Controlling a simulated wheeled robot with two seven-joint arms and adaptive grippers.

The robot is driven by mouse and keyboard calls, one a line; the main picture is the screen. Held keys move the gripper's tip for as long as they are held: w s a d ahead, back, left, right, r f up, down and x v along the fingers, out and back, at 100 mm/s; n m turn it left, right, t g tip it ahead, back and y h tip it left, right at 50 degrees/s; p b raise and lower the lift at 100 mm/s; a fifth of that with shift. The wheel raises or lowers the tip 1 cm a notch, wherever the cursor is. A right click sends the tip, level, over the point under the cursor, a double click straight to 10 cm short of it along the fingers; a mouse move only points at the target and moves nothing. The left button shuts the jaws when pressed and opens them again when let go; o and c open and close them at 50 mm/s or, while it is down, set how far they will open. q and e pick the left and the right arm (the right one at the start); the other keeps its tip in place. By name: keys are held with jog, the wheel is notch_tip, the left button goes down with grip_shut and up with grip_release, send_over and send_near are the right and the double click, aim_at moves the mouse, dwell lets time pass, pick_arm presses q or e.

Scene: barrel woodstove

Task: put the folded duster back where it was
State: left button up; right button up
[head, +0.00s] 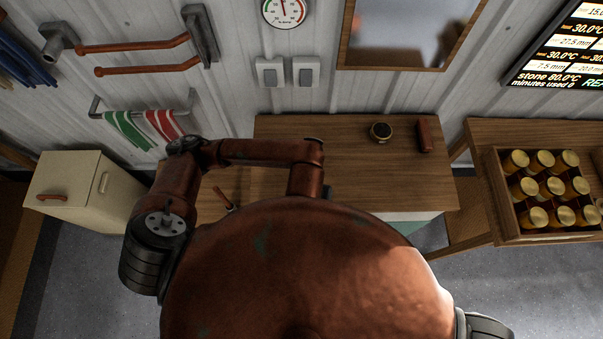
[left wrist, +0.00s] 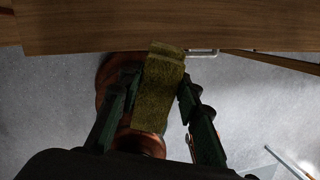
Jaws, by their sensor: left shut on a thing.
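The folded duster (left wrist: 163,92) is a yellow-olive, fuzzy strip in the middle of the left wrist view. My left gripper (left wrist: 158,88) is shut on it, with a dark green finger on each side. The duster's far end reaches towards the front edge of a wooden surface (left wrist: 110,28); I cannot tell whether they touch. In the head view my left arm bends over the wooden table (head: 365,175), and its gripper is hidden behind my body. My right gripper is not in view.
On the table stand a round dark-rimmed pot (head: 381,132) and a reddish-brown block (head: 424,135). A crate (head: 492,180) of gold-lidded jars is at the right. A cream cabinet (head: 85,190) and a rail with striped towels (head: 145,128) are at the left. The table's back middle is clear.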

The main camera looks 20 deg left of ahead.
pick_arm(q)
jog(key=w+a+r+n+g+y+p, duration=0.1)
jog(key=a, duration=0.5)
jog(key=w+a+r+n+g, duration=0.1)
jog(key=a+n, duration=0.1)
jog(key=a, duration=0.5)
jog(key=w+d+f+p, duration=0.1)
jog(key=w+f, duration=0.2)
jog(key=w, duration=0.1)
jog(key=w+d+f+p, duration=0.1)
jog(key=w+f, duration=0.2)
jog(key=w, duration=0.1)
jog(key=w+d+f+p, duration=0.1)
jog(key=w+f, duration=0.1)
jog(key=w, duration=0.2)
jog(key=shift+w+f+p, duration=0.35)
jog(key=shift+f+p, duration=0.05)
jog(key=shift+w+f, duration=0.35)
jog(key=shift+f, duration=0.1)
notch_tip(320, 180, down, 2)
jog(key=shift+d+f+p, duration=0.1)
jog(key=shift+p, duration=0.6)
jog(key=shift+f, duration=0.55)
jog(key=o, duration=1)
jog(key=shift+w, duration=0.1)
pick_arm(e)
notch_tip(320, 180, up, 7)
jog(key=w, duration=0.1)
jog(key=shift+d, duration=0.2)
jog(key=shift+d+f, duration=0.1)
